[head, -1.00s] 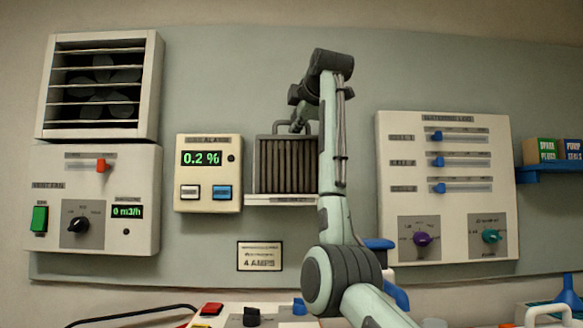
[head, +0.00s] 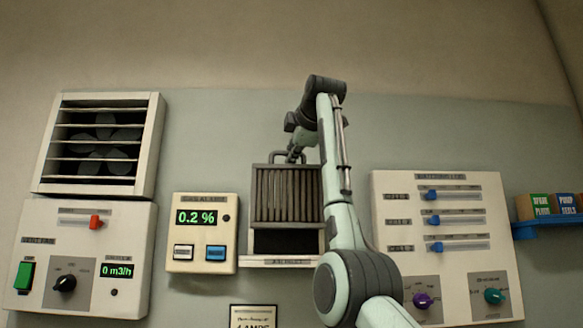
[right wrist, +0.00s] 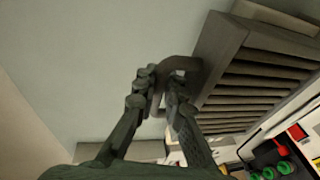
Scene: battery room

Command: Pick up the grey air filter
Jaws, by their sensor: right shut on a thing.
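The grey air filter (head: 275,196) is a ribbed panel with a loop handle on top. It is raised above its white shelf (head: 262,261), with a dark gap (head: 283,241) between them. My right gripper (head: 296,153) is shut on the handle at the filter's top. In the right wrist view my right gripper's fingers (right wrist: 163,88) close on the grey handle, and the filter's slats (right wrist: 255,82) extend to the right. My arm hides the filter's right edge. My left gripper is not in view.
Left of the filter is a gas alarm box (head: 203,262) reading 0.2 %. A fan grille (head: 158,140) and a vent fan panel (head: 133,222) are further left. A watering panel with sliders (head: 390,190) stands right. The wall above the filter is clear.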

